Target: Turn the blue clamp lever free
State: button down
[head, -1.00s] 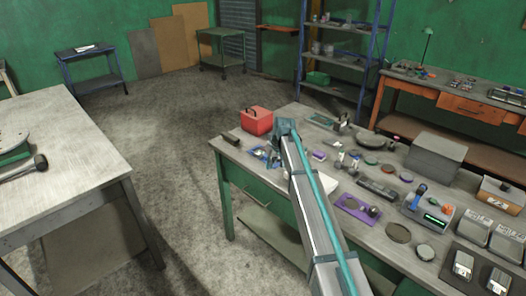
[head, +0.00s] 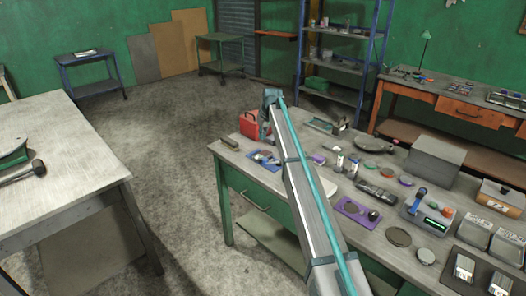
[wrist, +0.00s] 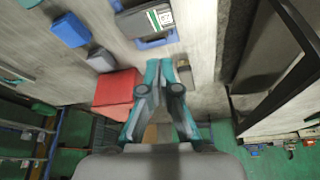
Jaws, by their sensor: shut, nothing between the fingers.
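A blue upright handle (head: 419,197) stands on a grey device with a green display at the right of the workbench in the head view. It may be the clamp lever; I cannot tell for sure. My gripper (head: 264,137) is at the bench's far left end, beside the red box and well apart from that handle. In the wrist view my gripper (wrist: 161,66) has its fingers together and empty, pointing down over the bench. The blue handle is not clearly seen in the wrist view.
A red box (head: 248,124) stands close to my gripper and also shows in the wrist view (wrist: 116,88). A blue tray (wrist: 172,37) and a dark block (head: 230,141) are near. Many small items and a grey box (head: 436,158) crowd the bench. The left table (head: 75,185) is apart.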

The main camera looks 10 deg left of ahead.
jog(key=p+x, duration=0.3)
jog(key=x, duration=0.7)
jog(key=shift+w+p, duration=0.1)
jog(key=shift+p, duration=0.3)
jog(key=shift+s+d+p, duration=0.3)
jog(key=shift+s+d, duration=0.1)
jog(key=shift+s, duration=0.2)
jog(key=shift+s+d+p, duration=0.3)
jog(key=shift+s+d, duration=0.15)
jog(key=shift+s, duration=0.15)
jog(key=shift+s+d, duration=0.2)
jog(key=shift+s, duration=0.1)
jog(key=shift+s+d+f, duration=0.15)
jog(key=shift+d+f, duration=0.05)
jog(key=shift+f, duration=0.1)
jog(key=shift+s+a, duration=0.2)
